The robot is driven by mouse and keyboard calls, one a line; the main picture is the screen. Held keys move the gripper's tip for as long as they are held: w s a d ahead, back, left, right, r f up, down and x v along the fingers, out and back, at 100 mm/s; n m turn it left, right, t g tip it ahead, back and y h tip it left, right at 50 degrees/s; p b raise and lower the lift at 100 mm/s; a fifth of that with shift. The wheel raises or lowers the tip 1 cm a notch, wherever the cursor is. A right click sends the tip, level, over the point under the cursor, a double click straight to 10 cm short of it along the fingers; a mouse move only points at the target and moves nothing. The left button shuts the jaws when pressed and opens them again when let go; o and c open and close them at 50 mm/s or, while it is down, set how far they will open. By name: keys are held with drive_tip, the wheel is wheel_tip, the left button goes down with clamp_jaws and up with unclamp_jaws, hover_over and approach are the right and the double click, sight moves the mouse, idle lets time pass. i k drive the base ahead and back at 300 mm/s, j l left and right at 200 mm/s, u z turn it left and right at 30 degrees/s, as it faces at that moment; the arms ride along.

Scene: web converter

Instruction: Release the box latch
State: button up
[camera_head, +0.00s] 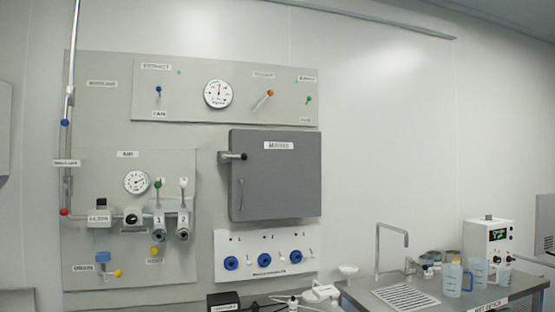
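A dark grey box (290,185) with a labelled, closed door is mounted on the wall panel in the middle of the head view. A thin vertical pull handle (241,194) is on the left part of the door. My gripper and arm do not show in this view.
A pipe with valves and a gauge (137,182) is left of the box. A panel with blue knobs (263,259) is below it, a gauge panel (217,94) above. A bench with a sink (405,297), tap and bottles stands at the lower right. The wall right of the box is bare.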

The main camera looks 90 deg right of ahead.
sight(244, 156)
drive_tip(key=i+l+z, duration=0.1)
drive_tip(key=z, duration=1.45)
drive_tip(key=k+z, duration=0.2)
drive_tip(key=z, duration=1)
